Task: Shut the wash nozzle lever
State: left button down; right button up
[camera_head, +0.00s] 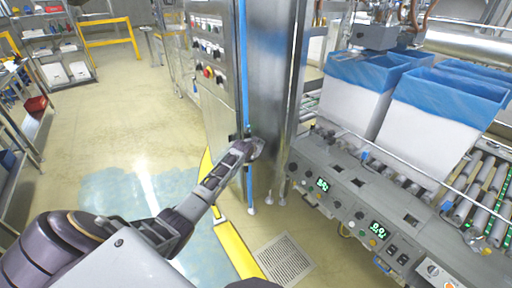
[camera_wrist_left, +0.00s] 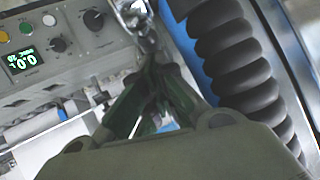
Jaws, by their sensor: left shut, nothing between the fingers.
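My left gripper (camera_head: 257,148) reaches in from the left, its tip against or just in front of the steel column beside the blue strip (camera_head: 243,70). In the left wrist view its two dark fingers (camera_wrist_left: 152,68) come together at their tips with nothing between them. A shiny metal fitting (camera_wrist_left: 135,14) lies just beyond the fingertips; it may be part of the wash nozzle, but I cannot make out the lever or its position. A black ribbed coiled hose (camera_wrist_left: 240,65) runs beside the fingers on the right. My right gripper is out of view.
A grey control panel (camera_head: 345,200) with knobs and green displays stands right of the column. White boxes with blue liners (camera_head: 440,105) stand behind it by rollers (camera_head: 490,200). A floor grate (camera_head: 285,262) and yellow floor edge (camera_head: 235,245) lie below. The left floor is open.

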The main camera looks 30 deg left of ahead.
pick_arm(q)
jog(key=shift+w+f, duration=0.2)
jog(key=shift+w, duration=0.1)
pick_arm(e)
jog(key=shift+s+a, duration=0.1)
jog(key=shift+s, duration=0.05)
pick_arm(q)
jog(key=shift+f, duration=0.1)
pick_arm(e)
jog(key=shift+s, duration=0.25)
pick_arm(q)
jog(key=shift+r, duration=0.2)
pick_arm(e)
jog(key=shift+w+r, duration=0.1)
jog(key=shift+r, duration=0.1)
